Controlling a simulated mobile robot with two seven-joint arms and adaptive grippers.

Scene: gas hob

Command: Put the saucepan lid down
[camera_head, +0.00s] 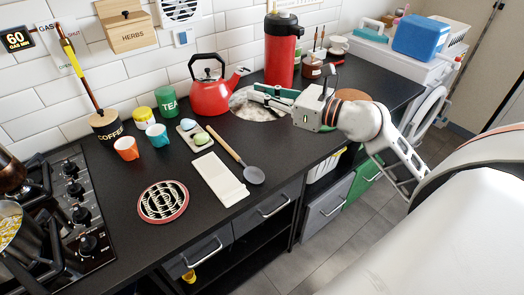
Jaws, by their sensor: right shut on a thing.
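My right gripper (265,95) reaches in from the right over the back of the counter. It is shut on the saucepan lid (243,109), a round, pale, mottled disc beside the red kettle. The fingers cover the lid's middle, and I cannot tell whether its rim touches the counter. An open saucepan (32,245) with yellow contents stands on the hob at the lower left, cut off by the picture edge. My left gripper is not in view.
A red-rimmed round trivet (163,201), a white rest (219,179) and a grey spoon (252,174) lie on the front counter. A red kettle (210,98) and a tall red flask (281,50) stand close to the lid. Dark counter beside the trivet is clear.

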